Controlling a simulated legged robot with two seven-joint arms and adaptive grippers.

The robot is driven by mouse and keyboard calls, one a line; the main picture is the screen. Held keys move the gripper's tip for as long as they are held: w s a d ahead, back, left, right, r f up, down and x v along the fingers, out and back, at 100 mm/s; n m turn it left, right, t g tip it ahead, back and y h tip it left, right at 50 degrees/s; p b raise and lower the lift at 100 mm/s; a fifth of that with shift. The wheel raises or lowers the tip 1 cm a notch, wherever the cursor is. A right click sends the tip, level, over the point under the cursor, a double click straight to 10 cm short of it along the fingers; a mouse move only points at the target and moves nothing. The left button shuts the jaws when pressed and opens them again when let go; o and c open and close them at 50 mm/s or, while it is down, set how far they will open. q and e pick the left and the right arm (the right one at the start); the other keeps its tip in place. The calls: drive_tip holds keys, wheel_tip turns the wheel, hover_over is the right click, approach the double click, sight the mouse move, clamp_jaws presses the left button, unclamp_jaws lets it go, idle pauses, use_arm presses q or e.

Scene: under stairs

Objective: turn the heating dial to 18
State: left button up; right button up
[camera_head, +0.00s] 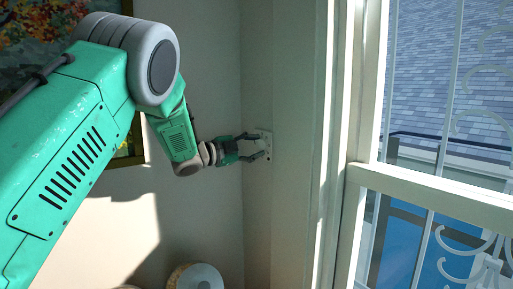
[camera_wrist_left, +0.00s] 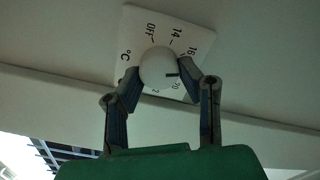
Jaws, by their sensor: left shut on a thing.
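The heating dial is a round white knob (camera_wrist_left: 155,64) on a white square plate (camera_wrist_left: 135,30), printed with °C, OFF, 14, 16 and 20. In the head view the plate (camera_head: 267,136) is fixed to the wall beside the window. My left gripper (camera_head: 260,147) reaches it from the left. In the left wrist view its two fingers (camera_wrist_left: 160,72) are shut on the knob, one on each side. The knob's dark pointer line points right, between 16 and 20, toward the right finger. The 18 mark is hidden there. My right gripper is not in view.
A window frame (camera_head: 353,150) with a decorative grille stands to the right of the dial. A framed painting (camera_head: 40,30) hangs at the left behind my arm. A round pale object (camera_head: 196,277) is below at the bottom edge. The wall around the plate is bare.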

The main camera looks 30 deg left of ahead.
use_arm(q)
drive_tip(key=shift+s+a+f, duration=0.1)
drive_tip(key=shift+f, duration=0.3)
drive_tip(key=o, duration=1.1)
drive_tip(key=shift+o, duration=0.2)
drive_tip(key=shift+a, duration=0.2)
drive_tip(key=shift+r, duration=0.1)
drive_tip(key=v, duration=1.2)
drive_tip(key=shift+a, duration=0.25)
